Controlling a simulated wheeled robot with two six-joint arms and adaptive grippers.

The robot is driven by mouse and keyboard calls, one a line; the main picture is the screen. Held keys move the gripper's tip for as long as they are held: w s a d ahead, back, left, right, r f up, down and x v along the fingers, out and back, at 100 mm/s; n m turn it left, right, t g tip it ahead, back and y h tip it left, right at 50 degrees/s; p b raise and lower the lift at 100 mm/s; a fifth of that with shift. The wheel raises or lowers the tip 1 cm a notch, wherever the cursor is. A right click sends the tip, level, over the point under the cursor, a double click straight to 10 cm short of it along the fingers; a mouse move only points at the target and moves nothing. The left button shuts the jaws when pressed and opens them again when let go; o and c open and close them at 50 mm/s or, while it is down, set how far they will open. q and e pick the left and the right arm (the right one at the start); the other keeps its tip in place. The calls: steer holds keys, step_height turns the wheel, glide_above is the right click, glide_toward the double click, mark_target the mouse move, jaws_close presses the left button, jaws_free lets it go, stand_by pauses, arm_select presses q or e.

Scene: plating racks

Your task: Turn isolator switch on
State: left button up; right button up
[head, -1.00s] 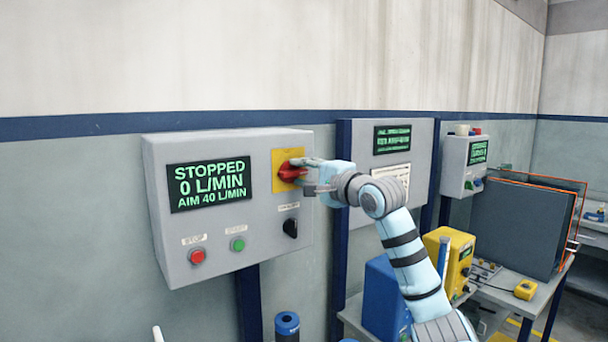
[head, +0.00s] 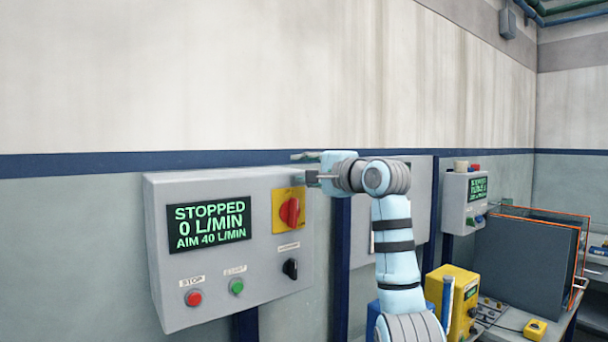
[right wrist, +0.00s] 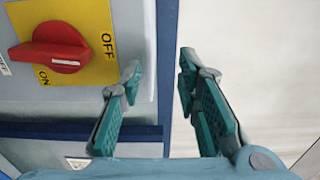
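The isolator switch is a red rotary handle (head: 290,212) on a yellow plate (head: 279,222), at the upper right of the grey control box (head: 219,269). The handle stands upright in the head view. My left gripper is out of view.
The box's display (head: 209,224) reads STOPPED, 0 L/MIN, AIM 40 L/MIN. Below are a red stop button (head: 193,298), a green start button (head: 236,286) and a black knob (head: 290,268). Another grey panel (head: 362,230) stands right, partly behind my arm.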

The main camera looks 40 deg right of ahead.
steer(key=s+d+f+n+h+b, duration=0.1)
steer(key=s+d+f+n+b, duration=0.2)
steer(key=s+d+f, duration=0.15)
steer(key=n+y+b, duration=0.1)
steer(key=n+b, duration=0.3)
steer(key=n, duration=0.9)
glide_toward(297, 214)
steer(key=w+p, duration=0.6)
steer(key=p, duration=0.1)
steer(key=w+d+p, duration=0.1)
steer(key=w+p, duration=0.2)
steer(key=shift+r, duration=0.1)
steer(key=shift+w, duration=0.25)
steer(key=shift+s, duration=0.1)
steer(key=shift+c, duration=0.7)
jaws_close()
